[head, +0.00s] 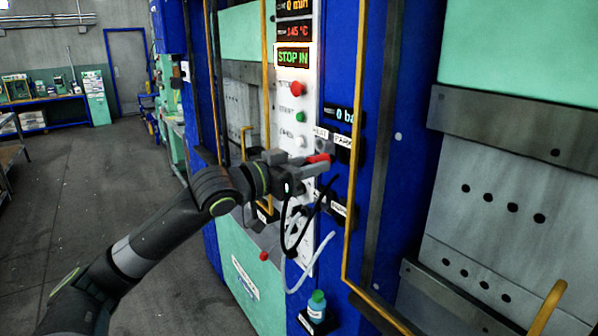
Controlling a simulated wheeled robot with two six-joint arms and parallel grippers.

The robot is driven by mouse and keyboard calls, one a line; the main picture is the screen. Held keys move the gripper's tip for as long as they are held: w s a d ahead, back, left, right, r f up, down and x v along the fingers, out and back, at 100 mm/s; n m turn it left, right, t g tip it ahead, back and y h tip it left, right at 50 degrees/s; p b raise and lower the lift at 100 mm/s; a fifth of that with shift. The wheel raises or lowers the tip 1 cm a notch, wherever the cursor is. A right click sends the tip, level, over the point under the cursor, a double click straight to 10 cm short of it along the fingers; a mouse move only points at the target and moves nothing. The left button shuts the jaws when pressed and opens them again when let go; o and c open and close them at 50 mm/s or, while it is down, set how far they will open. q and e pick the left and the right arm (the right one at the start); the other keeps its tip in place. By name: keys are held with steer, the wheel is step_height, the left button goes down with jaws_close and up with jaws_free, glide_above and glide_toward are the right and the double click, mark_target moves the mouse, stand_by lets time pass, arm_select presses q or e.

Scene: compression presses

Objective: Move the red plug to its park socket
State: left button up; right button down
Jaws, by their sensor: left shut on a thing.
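My left gripper (318,164) reaches in from the left to the white control panel and is shut on the red plug (318,158). The plug is a short red piece showing along the upper finger. Just above and to the right is a dark socket block (343,155) under a small label that seems to read PARK (343,140). A grey socket piece (323,146) sits under a HEAT label, just above the plug. Whether the plug touches either socket cannot be told. My right gripper is out of view.
The panel carries a red button (297,88), a green button (300,117) and a white one (300,142). A black cable (285,235) loops below my gripper. A yellow rail (354,200) runs upright just right of the sockets. A bottle (317,306) stands lower down.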

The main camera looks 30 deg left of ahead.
mark_target(329, 156)
arm_select(q)
steer(key=shift+w+d+r, duration=0.2)
steer(key=shift+w+d, duration=0.15)
steer(key=shift+w, duration=0.2)
steer(key=shift+w+f, duration=0.1)
steer(key=shift+p, duration=0.4)
stand_by(0.5)
steer(key=shift+p, duration=0.55)
stand_by(0.7)
steer(key=shift+x, duration=1.45)
steer(key=o, duration=1.1)
